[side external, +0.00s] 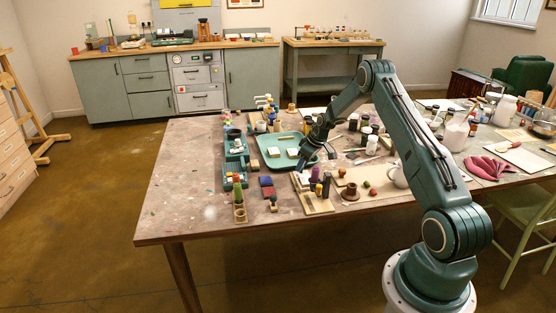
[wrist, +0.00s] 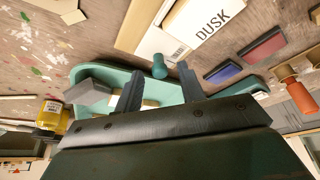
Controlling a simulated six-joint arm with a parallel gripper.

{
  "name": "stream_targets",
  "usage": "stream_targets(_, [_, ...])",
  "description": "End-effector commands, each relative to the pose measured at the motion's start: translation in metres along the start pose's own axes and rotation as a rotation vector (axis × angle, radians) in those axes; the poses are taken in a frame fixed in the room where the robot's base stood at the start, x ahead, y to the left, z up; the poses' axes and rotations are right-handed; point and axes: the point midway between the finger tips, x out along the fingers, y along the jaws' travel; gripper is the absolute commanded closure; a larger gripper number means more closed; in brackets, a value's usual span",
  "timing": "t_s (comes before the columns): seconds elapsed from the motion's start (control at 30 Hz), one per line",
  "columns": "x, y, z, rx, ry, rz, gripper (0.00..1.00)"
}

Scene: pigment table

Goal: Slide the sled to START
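My gripper (side external: 306,162) is low over the table near the right edge of the green tray (side external: 272,163). In the wrist view my gripper (wrist: 159,72) shows two dark fingers spread apart, with nothing held between them. A small teal knob (wrist: 160,66) shows just beyond the fingertips, beside a white labelled piece (wrist: 180,42) that reads DUSK. I cannot tell which piece is the sled, nor whether the knob belongs to it. No START mark is readable in either view. A light wooden strip (wrist: 136,24) lies next to the white piece.
A blue pad (side external: 265,181) and a red pad (side external: 268,191) lie left of my gripper. A wooden board (side external: 319,206) with upright bottles stands close in front. A yellow jar (wrist: 52,115) shows in the wrist view. The table's front left (side external: 185,205) is clear.

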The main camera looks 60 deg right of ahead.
Motion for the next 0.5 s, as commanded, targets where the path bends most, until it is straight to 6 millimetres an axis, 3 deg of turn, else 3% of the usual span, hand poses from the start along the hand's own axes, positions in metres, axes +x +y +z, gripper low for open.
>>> stream_targets(0.17, [-0.0001,0.0000,-0.0001,0.000,0.000,0.000,0.61])
stream_targets(0.37, [-0.0002,0.0000,-0.0001,0.000,0.000,0.000,1.00])
stream_targets(0.5, [-0.0003,0.0000,0.0000,0.000,0.000,0.000,1.00])
